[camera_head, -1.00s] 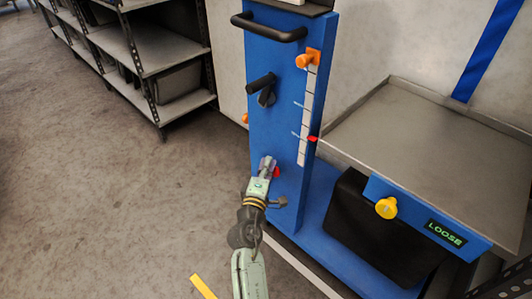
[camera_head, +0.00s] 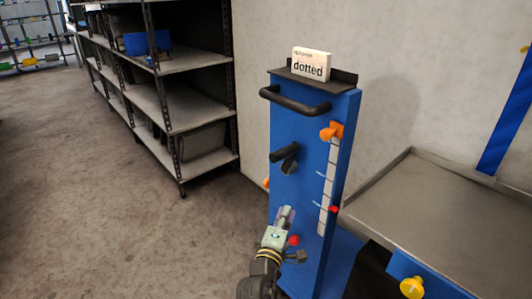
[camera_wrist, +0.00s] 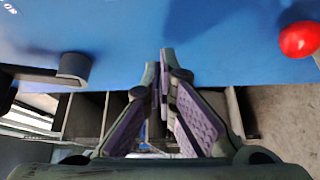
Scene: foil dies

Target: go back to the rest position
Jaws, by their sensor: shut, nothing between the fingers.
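My gripper (camera_head: 285,214) is in front of the lower part of the blue upright panel (camera_head: 300,180) in the head view. In the wrist view my gripper (camera_wrist: 163,65) has its fingertips together with nothing between them. The blue panel (camera_wrist: 200,25) fills the top of that view. A red knob (camera_head: 294,240) is just right of the gripper in the head view. In the wrist view the red knob (camera_wrist: 298,39) is at the top right, apart from the fingers. Whether the fingertips touch the panel I cannot tell.
The panel carries a black handle (camera_head: 294,103), a black lever (camera_head: 286,157) and an orange slider knob (camera_head: 332,131). A "dotted" sign (camera_head: 311,66) stands on top. A metal tray (camera_head: 450,215) with a yellow knob (camera_head: 411,287) is at right. Shelves (camera_head: 185,100) stand left; the floor (camera_head: 110,220) is open.

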